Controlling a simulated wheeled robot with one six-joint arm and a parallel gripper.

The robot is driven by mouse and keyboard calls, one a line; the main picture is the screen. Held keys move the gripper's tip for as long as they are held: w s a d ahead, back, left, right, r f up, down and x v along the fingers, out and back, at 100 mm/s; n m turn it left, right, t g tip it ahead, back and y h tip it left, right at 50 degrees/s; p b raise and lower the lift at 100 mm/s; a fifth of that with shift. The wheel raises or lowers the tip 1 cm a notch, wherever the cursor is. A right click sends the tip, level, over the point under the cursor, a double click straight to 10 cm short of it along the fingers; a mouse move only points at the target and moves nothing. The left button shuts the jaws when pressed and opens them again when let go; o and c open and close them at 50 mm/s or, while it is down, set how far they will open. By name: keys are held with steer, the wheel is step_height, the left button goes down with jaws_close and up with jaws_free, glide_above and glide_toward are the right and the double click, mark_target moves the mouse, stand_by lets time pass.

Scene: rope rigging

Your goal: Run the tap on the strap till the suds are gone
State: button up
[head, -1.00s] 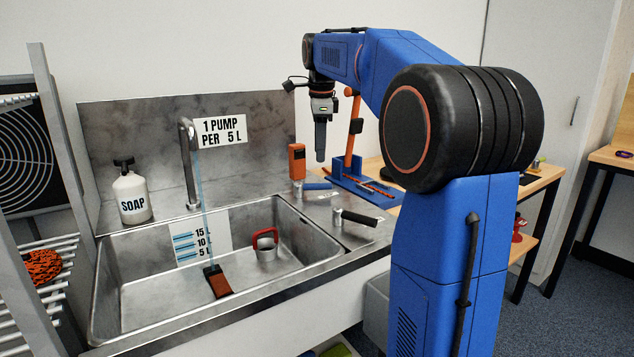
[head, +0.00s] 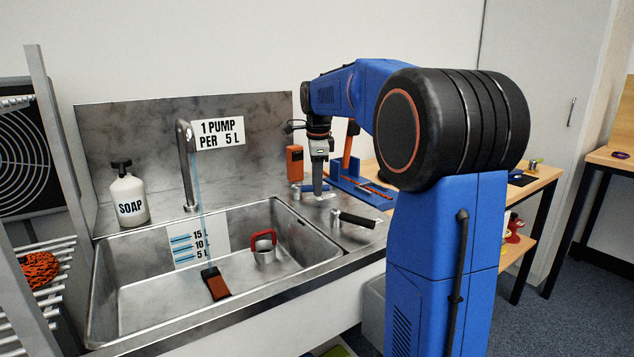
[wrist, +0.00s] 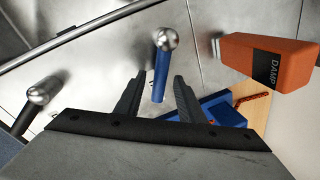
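The orange-brown strap (head: 217,284) with a dark end lies on the floor of the steel sink (head: 130,300). A thin blue stream of water (head: 199,215) falls from the tap spout (head: 185,160) onto it. I make out no suds at this size. My gripper (head: 318,192) points down over the counter right of the sink. In the wrist view my gripper (wrist: 157,82) is open, with the blue tap lever (wrist: 161,72) showing between its fingers, not visibly gripped. A black tap lever (head: 358,219) sits nearer the front; it also shows in the wrist view (wrist: 32,108).
An orange meter marked DAMP (wrist: 268,62) stands close to my gripper. A red-handled plug (head: 264,246) is in the sink. A soap bottle (head: 128,196) stands at the back left. A blue stand (head: 360,188) is on the wooden table behind.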

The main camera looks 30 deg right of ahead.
steer(key=shift+c, duration=0.6)
jaws_close()
steer(key=shift+w, duration=0.1)
steer(key=n, duration=0.1)
steer(key=w+n, duration=0.1)
steer(key=n, duration=0.1)
steer(key=shift+w+d+y, duration=0.25)
steer(key=shift+d+y, duration=0.05)
steer(key=shift+d, duration=0.05)
steer(key=shift+w+n+y, duration=0.3)
steer(key=shift+w+n, duration=0.3)
steer(key=shift+n, duration=0.7)
steer(key=shift+o, duration=0.6)
jaws_free()
